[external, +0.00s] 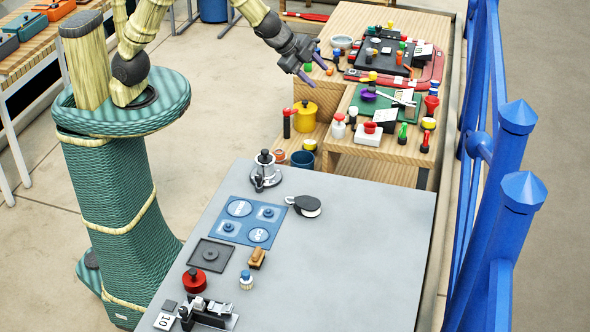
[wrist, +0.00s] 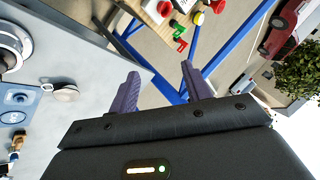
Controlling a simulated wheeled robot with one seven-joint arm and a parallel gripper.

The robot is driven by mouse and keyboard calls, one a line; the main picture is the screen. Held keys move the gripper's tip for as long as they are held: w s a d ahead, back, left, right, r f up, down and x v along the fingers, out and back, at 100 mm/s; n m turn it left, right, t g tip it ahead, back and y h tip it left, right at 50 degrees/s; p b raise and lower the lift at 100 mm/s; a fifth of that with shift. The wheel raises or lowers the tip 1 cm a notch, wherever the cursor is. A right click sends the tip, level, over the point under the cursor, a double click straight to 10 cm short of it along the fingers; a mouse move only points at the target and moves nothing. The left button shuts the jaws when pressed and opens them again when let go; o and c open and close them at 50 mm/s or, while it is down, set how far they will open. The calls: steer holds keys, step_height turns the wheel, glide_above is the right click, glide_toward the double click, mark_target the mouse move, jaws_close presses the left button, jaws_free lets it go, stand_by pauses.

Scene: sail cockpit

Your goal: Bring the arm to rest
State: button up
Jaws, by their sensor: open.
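My gripper (external: 304,69) is open and empty, in the air beyond the far end of the grey table and beside the wooden tables. Its purple fingers stand apart in the wrist view (wrist: 160,82), with nothing between them. My arm reaches out from the green column at the upper left. No object touches the fingers in either view.
Crowded wooden tables (external: 367,146) stand behind. A blue railing (external: 505,150) runs along the right.

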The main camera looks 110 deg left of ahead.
steer(key=s+d+n+g+h, duration=0.3)
steer(key=s+d+n, duration=0.3)
steer(key=s+d, duration=1.1)
steer(key=s+g, duration=0.1)
steer(key=s, duration=0.2)
steer(key=shift+s+d+g+h, duration=0.25)
steer(key=shift+d+g+h, duration=0.05)
